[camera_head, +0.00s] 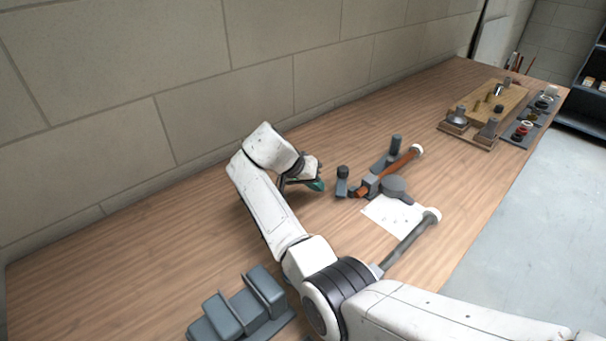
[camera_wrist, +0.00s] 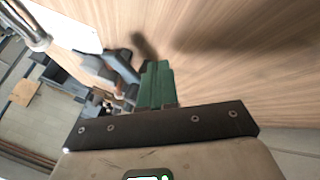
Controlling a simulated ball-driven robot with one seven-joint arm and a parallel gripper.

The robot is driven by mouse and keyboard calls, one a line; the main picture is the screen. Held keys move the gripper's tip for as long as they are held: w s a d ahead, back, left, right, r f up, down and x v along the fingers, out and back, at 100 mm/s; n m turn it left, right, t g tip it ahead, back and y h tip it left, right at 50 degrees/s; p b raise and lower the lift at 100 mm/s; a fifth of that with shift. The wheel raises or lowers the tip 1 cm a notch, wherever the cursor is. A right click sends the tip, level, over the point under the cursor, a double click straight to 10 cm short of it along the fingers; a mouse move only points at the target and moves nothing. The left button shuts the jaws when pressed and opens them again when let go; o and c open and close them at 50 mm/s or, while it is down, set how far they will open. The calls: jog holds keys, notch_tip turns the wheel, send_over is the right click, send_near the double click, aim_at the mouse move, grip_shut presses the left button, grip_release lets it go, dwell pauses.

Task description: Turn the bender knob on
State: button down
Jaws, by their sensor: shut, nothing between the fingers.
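The bender (camera_head: 393,185) is a grey tool on the wooden bench, with an orange-brown pipe-like bar (camera_head: 397,164) and a long grey handle (camera_head: 405,242) with a white end. A small dark-topped grey post (camera_head: 343,173) stands at its left; I cannot tell for sure whether it is the knob. My gripper (camera_head: 319,185) is shut and empty, with green fingers, just left of that post and apart from it. In the wrist view the green fingers (camera_wrist: 155,85) are together, and grey bender parts (camera_wrist: 122,68) show beside them, partly hidden.
A white sheet (camera_head: 385,213) lies under the bender. A grey block-shaped fixture (camera_head: 242,311) sits at the near left of the bench. A wooden board with fittings (camera_head: 505,101) and a grey tray (camera_head: 516,133) lie at the far right. A block wall (camera_head: 130,75) runs behind the bench.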

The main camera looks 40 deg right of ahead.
aim_at(342, 181)
jog(key=shift+s+d+r, duration=0.15)
jog(key=shift+s+d, duration=0.7)
jog(key=shift+s, duration=0.2)
